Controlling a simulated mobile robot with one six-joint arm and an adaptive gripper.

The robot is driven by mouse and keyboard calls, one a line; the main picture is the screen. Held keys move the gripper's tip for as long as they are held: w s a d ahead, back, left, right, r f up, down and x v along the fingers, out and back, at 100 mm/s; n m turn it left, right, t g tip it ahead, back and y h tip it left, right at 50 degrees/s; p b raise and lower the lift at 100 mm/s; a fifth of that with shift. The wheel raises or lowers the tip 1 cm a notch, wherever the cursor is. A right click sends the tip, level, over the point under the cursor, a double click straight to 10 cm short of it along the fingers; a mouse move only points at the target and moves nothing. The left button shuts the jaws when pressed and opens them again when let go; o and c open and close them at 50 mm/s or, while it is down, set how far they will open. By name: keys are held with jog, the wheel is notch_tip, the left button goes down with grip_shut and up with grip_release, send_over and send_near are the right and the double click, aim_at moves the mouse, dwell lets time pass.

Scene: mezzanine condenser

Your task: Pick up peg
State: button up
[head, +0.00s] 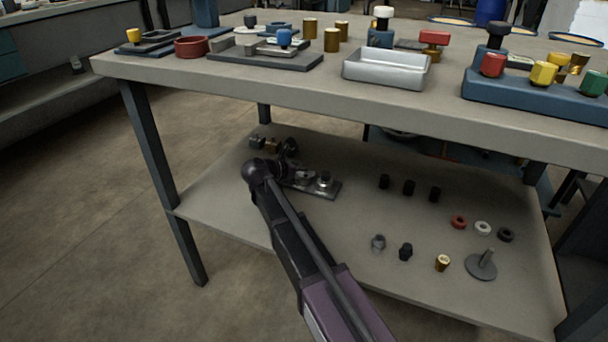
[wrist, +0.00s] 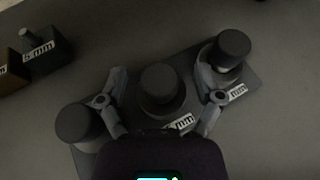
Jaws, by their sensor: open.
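In the wrist view, three dark round-topped pegs stand in a row on a dark plate (wrist: 185,62): a left peg (wrist: 78,123), a middle peg (wrist: 158,82) and a right peg (wrist: 235,45). White labels ending in "mm" sit beside the middle and right pegs. My gripper (wrist: 160,74) is open, one finger on each side of the middle peg, with visible gaps. Whether its tips are level with the peg is unclear. In the head view, the plate (head: 332,192) lies on the lower shelf, and my arm hides part of it and most of my gripper.
The lower shelf (head: 350,235) lies under the bench top (head: 300,82). Labelled small blocks (wrist: 45,55) stand left of the plate. Black cylinders (head: 408,187), coloured rings (head: 482,228) and a grey disc with a stem (head: 481,267) are farther right. Bare shelf lies between.

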aim_at(303, 167)
dwell(0.3)
grip_shut()
jog(key=shift+r, duration=0.1)
notch_tip(303, 167, up, 4)
jog(key=p, duration=0.4)
jog(key=s+a+p, duration=0.1)
jog(key=s+a, duration=0.7)
jog(key=s, duration=0.5)
jog(key=shift+s+a+r, duration=0.25)
jog(key=shift+r, duration=0.15)
